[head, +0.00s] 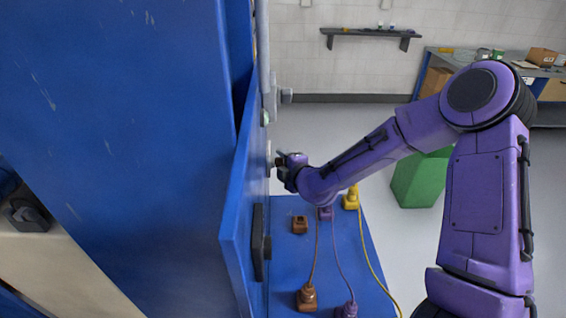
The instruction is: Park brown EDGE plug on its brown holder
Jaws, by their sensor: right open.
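The brown holder (300,225) stands on the blue shelf (285,260), with no plug visible on it. A brown cable (315,250) rises from a brown cable base (306,298) near the front of the shelf and passes out of sight behind my right wrist. I cannot make out the brown EDGE plug itself; the cable's upper end is hidden there. My right gripper (281,162) is open at the face of the upright blue panel, beside a round pale fitting (268,158). Its fingertips are small and partly hidden. My left gripper is not in view.
A purple plug (325,213) and a yellow plug (350,200) sit right of the brown holder, with cables running forward. The blue panel (236,200) with a black handle (260,243) bounds the left. A green bin (419,181) stands on open floor to the right.

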